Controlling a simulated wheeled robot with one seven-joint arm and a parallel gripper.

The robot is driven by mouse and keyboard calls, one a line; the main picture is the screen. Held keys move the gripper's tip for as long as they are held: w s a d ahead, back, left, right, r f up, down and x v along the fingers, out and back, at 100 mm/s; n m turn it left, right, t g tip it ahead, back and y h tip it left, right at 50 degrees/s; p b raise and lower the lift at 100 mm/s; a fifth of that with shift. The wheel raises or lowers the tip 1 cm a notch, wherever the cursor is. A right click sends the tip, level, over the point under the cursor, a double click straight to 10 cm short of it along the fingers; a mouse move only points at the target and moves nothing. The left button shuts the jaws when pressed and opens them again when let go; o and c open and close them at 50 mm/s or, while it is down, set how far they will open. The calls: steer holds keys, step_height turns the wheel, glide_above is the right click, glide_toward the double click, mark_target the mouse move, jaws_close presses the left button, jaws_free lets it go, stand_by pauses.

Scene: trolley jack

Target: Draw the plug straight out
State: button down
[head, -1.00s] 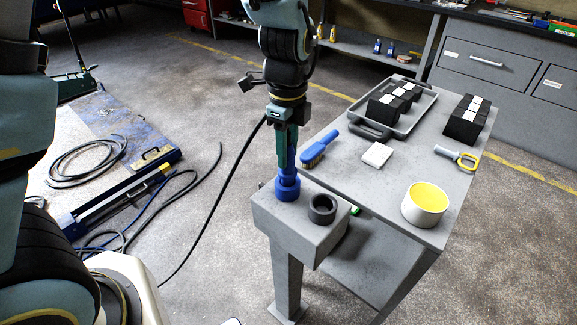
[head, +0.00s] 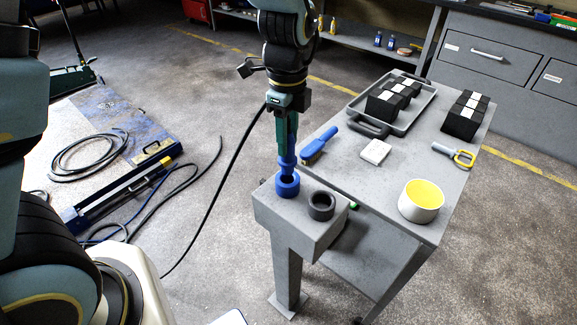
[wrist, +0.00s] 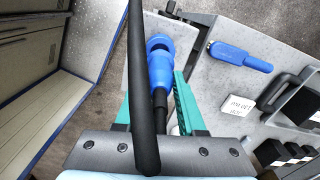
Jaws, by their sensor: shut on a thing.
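The blue plug (head: 288,161) hangs upright below my gripper (head: 287,150), whose teal fingers are shut on it. In the wrist view the plug (wrist: 161,70) lies between the fingers, with its dark rear part toward the palm. Below it the blue socket (head: 287,187) stands on a grey post top (head: 268,207). The dark mouth of the socket shows under the plug's lower end. The plug's end is at or just above this mouth; I cannot tell whether its tip is fully clear. In the wrist view a thick black cable (wrist: 141,80) crosses in front, hiding part of the left finger.
A dark ring (head: 321,205) sits beside the socket. The cable (head: 228,180) hangs to the floor at left.

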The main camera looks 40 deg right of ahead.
steer(key=shift+r+p, duration=1.8)
steer(key=shift+r, duration=0.6)
steer(key=shift+f, duration=0.1)
